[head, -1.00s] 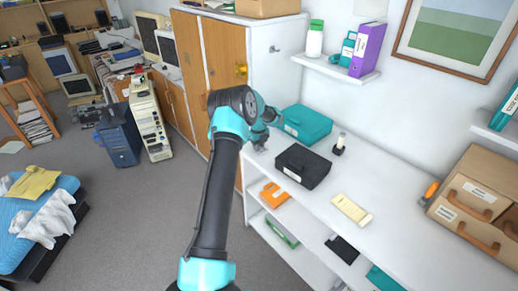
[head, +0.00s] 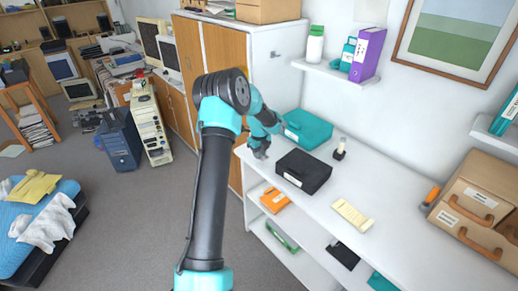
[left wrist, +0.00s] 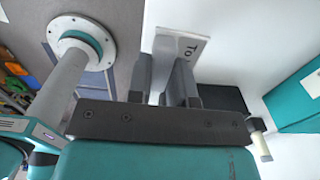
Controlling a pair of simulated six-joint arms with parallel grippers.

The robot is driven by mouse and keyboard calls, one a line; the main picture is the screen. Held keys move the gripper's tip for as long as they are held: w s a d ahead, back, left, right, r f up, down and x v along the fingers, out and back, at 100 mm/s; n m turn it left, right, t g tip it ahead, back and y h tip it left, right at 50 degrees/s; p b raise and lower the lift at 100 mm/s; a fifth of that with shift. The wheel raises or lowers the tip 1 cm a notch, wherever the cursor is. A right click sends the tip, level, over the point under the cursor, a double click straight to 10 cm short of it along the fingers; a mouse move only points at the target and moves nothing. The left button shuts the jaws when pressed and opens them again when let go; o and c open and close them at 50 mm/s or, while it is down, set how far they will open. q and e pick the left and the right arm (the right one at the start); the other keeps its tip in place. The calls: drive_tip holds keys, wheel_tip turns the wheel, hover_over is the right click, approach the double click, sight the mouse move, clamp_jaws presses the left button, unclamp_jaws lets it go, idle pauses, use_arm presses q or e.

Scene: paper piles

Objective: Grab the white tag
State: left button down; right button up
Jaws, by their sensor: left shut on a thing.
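The white tag (left wrist: 174,42), with dark letters that read "To", shows at the top middle of the left wrist view. My left gripper (left wrist: 163,72) is shut on it, with the tag's lower part between the two fingers. In the head view my left gripper (head: 261,152) is at the far left end of the white shelf top (head: 310,208), beside the black box. The tag itself cannot be made out there, hidden by the gripper. My right gripper is not in view.
A black box (head: 303,172) and a teal box (head: 306,128) stand close to the gripper. A small bottle-like item (head: 340,149) stands behind, and a cream item (head: 352,215) lies to the right. A tall wooden-doored cabinet (head: 222,52) rises behind the arm.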

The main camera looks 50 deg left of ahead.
use_arm(q)
drive_tip(key=s+d, duration=0.6)
drive_tip(key=d, duration=0.1)
drive_tip(key=shift+r, duration=0.45)
